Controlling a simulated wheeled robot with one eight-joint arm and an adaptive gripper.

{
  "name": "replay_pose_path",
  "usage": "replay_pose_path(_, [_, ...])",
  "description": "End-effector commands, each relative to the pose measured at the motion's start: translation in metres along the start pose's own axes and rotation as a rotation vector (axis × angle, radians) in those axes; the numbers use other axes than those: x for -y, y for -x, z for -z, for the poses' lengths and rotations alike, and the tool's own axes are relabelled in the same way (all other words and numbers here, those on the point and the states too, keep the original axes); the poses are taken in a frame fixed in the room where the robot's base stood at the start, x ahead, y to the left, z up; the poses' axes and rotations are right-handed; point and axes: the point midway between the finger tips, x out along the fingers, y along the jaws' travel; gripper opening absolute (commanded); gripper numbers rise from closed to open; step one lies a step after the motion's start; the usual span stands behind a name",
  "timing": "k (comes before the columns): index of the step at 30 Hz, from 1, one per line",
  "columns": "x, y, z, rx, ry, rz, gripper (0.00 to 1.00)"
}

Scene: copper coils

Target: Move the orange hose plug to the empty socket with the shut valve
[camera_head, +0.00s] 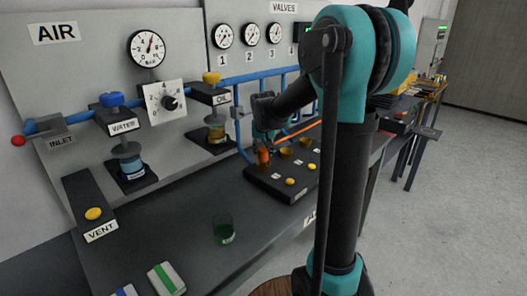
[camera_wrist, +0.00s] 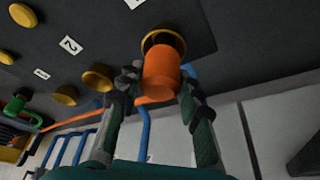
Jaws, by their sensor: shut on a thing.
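The orange hose plug (camera_wrist: 161,78) is between the two fingers of my gripper (camera_wrist: 160,92), which is shut on it. Its far end is at a yellow-rimmed socket (camera_wrist: 164,35); I cannot tell how deep it sits. In the head view the plug (camera_head: 263,156) is over the left end of the black socket block (camera_head: 262,182), under my gripper (camera_head: 262,146). The orange hose (camera_head: 300,130) runs off to the right. Two brass sockets, a nearer one (camera_wrist: 97,78) and a farther one (camera_wrist: 65,95), look empty. The valves below the numbered gauges (camera_head: 250,35) are mostly hidden by my arm.
Yellow buttons (camera_head: 290,181) line the block's front. Blue pipes (camera_head: 270,75) run along the wall behind. A green cup (camera_head: 223,229) stands in front on the bench; bare bench surrounds it.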

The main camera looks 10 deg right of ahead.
Motion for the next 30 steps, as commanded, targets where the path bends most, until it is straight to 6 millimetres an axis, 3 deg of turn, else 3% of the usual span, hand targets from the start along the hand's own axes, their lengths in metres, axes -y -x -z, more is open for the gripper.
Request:
replay_pose_path(3, [0.0,-0.003,-0.001,0.0,0.0,0.0,0.01])
replay_pose_path(4, [0.0,-0.003,-0.001,0.0,0.0,0.0,0.36])
replay_pose_path(9, [0.0,-0.003,-0.001,0.0,0.0,0.0,0.56])
replay_pose_path(20, [0.0,0.001,0.0,0.0,0.0,0.0,0.56])
replay_pose_path(26, [0.0,0.028,0.001,0.0,0.0,0.0,0.56])
replay_pose_path(30, [0.0,0.059,0.001,0.0,0.001,0.0,0.56])
